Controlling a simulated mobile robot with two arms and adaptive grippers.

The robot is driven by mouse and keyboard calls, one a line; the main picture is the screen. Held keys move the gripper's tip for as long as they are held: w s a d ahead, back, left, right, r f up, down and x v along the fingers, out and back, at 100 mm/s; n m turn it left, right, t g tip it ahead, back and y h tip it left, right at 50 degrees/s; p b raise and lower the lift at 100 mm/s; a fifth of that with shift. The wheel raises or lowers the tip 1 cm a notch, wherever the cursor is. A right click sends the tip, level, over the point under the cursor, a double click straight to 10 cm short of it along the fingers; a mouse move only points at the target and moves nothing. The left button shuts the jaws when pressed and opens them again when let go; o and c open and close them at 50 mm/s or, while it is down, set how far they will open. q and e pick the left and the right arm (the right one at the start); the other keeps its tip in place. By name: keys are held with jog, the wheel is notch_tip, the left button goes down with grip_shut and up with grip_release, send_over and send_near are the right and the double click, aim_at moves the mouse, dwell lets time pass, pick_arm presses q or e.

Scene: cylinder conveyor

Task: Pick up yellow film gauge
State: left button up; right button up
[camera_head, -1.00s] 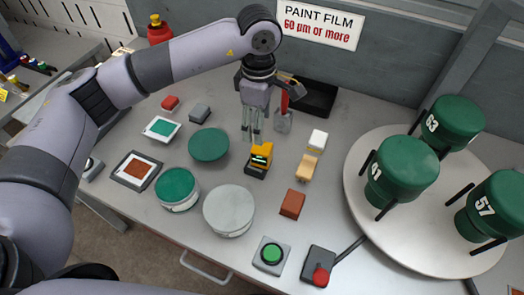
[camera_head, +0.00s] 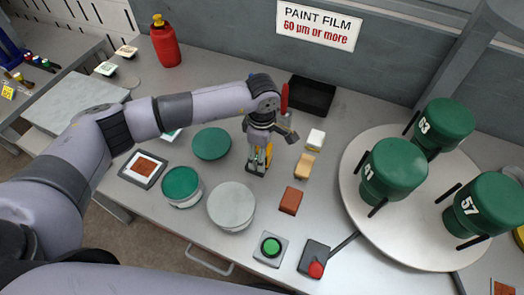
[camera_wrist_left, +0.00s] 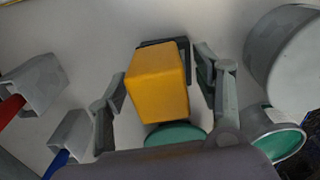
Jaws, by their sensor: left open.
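The yellow film gauge (camera_head: 259,161) stands on the grey table, partly hidden by my left gripper in the head view. In the left wrist view its yellow body (camera_wrist_left: 157,84) fills the space between the fingers, with a dark part behind it. My left gripper (camera_head: 260,156) points down over the gauge. In the wrist view its two fingers (camera_wrist_left: 163,85) are open, one on each side of the gauge, with gaps showing on both sides. My right gripper is not in view.
A green disc (camera_head: 212,144), a green-topped can (camera_head: 181,184) and a grey-lidded can (camera_head: 231,205) stand left of the gauge. Small blocks, including a brown one (camera_head: 291,201), lie to its right. A turntable (camera_head: 385,245) holds green cylinders.

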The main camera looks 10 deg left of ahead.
pick_arm(q)
jog(key=shift+c, duration=0.5)
jog(key=c, duration=1.2)
